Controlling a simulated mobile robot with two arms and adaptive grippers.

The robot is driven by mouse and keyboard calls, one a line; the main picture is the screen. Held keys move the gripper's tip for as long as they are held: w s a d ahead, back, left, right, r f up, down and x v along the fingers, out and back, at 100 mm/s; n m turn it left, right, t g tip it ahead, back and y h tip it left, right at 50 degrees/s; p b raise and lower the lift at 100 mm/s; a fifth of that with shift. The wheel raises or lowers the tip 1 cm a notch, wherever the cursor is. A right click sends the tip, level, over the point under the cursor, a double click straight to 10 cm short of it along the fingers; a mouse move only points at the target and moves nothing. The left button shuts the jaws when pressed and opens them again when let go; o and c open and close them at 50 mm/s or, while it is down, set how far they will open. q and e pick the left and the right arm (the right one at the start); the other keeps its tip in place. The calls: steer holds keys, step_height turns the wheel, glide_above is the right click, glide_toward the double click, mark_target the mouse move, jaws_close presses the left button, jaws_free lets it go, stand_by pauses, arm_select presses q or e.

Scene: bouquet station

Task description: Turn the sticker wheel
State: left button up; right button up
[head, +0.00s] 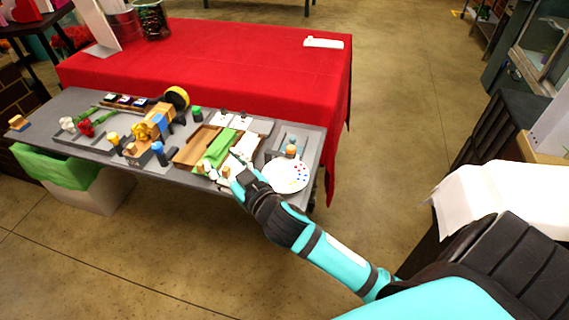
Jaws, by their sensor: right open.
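The sticker wheel (287,176) is a white disc with small coloured dots, at the right front of the grey table. My right gripper (228,168) is open, just left of the wheel and over the front edge of the trays. A small tan piece shows near its fingers; I cannot tell whether it touches them. My right forearm passes close to the wheel's lower left edge. My left gripper is not in view.
The grey table (40,125) holds wooden trays with green and white sheets (220,147), a yellow roll (177,97), small coloured bottles and flowers (86,127). A red-covered table (230,60) stands behind. A white bin (95,195) with green lining is below left.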

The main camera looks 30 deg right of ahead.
steer(key=w+a+r+n+t+y, duration=0.2)
steer(key=a+r+n+y, duration=0.4)
steer(key=r, duration=0.5)
steer(key=s+a+r+n+g+y, duration=0.1)
steer(key=a+r+n+g+y, duration=0.2)
steer(key=y, duration=0.4)
steer(key=n+g+h, duration=0.5)
steer(key=g+h, duration=1)
steer(key=g, duration=0.1)
glide_toward(286, 165)
steer(key=shift+n, duration=0.3)
step_height(286, 165, down, 9)
steer(key=shift+f+p, duration=0.1)
steer(key=shift+p, duration=0.75)
steer(key=shift+c, duration=0.4)
